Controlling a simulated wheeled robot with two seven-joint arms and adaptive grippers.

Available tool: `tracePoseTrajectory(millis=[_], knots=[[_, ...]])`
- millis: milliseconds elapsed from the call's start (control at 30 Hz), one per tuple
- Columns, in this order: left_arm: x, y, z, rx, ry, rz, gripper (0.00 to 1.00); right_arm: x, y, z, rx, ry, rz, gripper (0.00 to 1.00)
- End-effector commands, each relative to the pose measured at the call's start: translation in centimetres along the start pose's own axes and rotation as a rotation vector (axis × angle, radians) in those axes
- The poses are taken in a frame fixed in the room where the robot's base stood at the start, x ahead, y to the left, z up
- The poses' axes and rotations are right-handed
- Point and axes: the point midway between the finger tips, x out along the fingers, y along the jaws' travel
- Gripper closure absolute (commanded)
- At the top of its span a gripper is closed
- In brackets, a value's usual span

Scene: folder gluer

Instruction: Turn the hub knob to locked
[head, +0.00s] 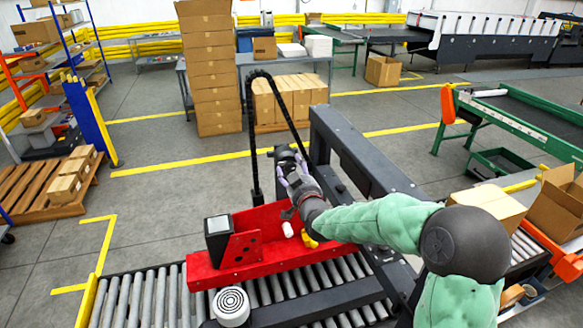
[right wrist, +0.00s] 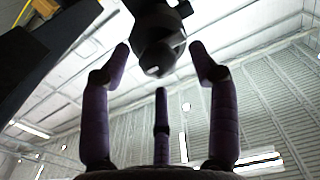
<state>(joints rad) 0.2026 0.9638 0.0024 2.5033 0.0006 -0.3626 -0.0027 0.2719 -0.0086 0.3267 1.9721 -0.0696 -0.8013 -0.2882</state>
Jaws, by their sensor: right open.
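A dark knob-like part (right wrist: 157,45), which I take for the hub knob, hangs above my right gripper in the right wrist view. In the head view a dark part (head: 284,153) shows at the fingertips, too small to read its setting. My right gripper (head: 287,165) has purple fingers pointing up beside the dark frame. In the right wrist view the right gripper (right wrist: 158,62) is open, with fingers spread around the lower end of the dark part. Gaps show between the side fingers and the part. My left gripper is not in view.
A red machine part (head: 258,262) sits over the roller conveyor (head: 150,297) below my right arm. A dark beam (head: 362,150) runs close to the right of the gripper. A black looped cable (head: 250,125) stands to its left. Cardboard boxes (head: 208,70) are stacked behind.

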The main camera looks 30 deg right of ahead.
Motion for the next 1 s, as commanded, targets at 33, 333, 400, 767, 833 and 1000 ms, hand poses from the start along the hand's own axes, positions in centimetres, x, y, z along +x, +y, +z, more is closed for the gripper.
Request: tracePoseTrajectory(millis=[33, 333, 400, 767, 833, 1000], knots=[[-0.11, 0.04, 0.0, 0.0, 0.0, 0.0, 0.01, 0.46, -0.03, 0.03, 0.0, -0.001, -0.001, 0.4], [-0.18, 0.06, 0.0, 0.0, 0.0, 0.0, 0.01, 1.33, -0.03, 0.07, 0.0, -0.001, 0.0, 0.4], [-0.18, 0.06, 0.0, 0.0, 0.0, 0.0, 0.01, 1.33, -0.02, 0.07, 0.0, -0.001, 0.0, 0.4], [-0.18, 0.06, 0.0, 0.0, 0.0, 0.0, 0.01, 1.32, -0.01, -0.04, 0.0, 0.001, 0.0, 0.96], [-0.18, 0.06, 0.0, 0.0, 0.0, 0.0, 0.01, 1.32, 0.0, -0.1, 0.0, 0.003, 0.0, 0.96], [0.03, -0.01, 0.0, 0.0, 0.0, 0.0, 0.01, 1.34, 0.01, -0.2, -0.015, 0.006, 0.0, 0.96]])
